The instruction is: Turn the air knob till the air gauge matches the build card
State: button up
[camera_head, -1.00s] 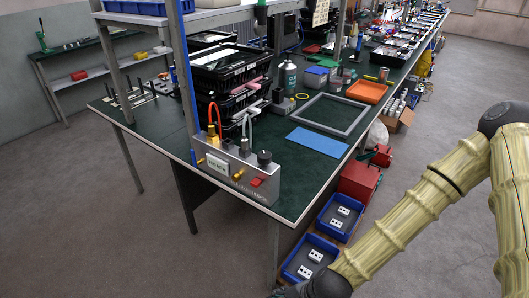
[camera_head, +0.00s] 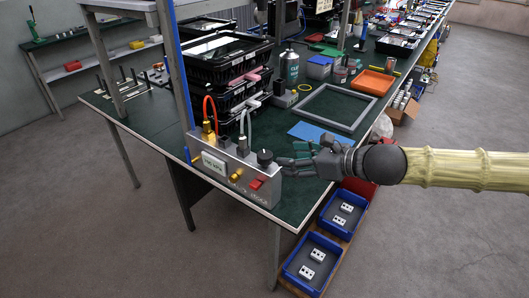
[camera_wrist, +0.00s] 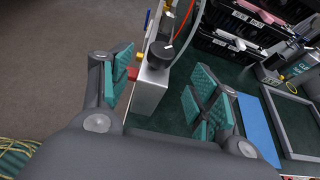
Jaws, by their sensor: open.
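The air unit (camera_head: 222,178) is a grey metal box at the near corner of the green bench. Its black air knob (camera_head: 264,157) stands on top at the right end, and the knob also shows in the wrist view (camera_wrist: 161,54). The air gauge (camera_head: 214,167) is a pale display on the front face; its figures are too small to read surely. My gripper (camera_head: 286,161) is just right of the knob. In the wrist view my gripper (camera_wrist: 158,94) has its teal-padded fingers wide apart, with the knob beyond and between them. I cannot make out a build card.
A red switch (camera_head: 257,183) and brass fittings (camera_head: 236,175) sit on the unit's front. Red and grey hoses rise from its top. Black crates (camera_head: 235,75) stand behind. A blue mat (camera_head: 318,135) and grey frame (camera_head: 338,108) lie to the right.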

aim_at(266, 154)
jog(key=shift+w+r+x, duration=0.1)
jog(key=shift+x, duration=2.55)
jog(key=shift+w+r+x, duration=0.1)
jog(key=shift+r+x, duration=0.05)
jog(key=shift+x, duration=2.5)
jog(key=c, duration=1)
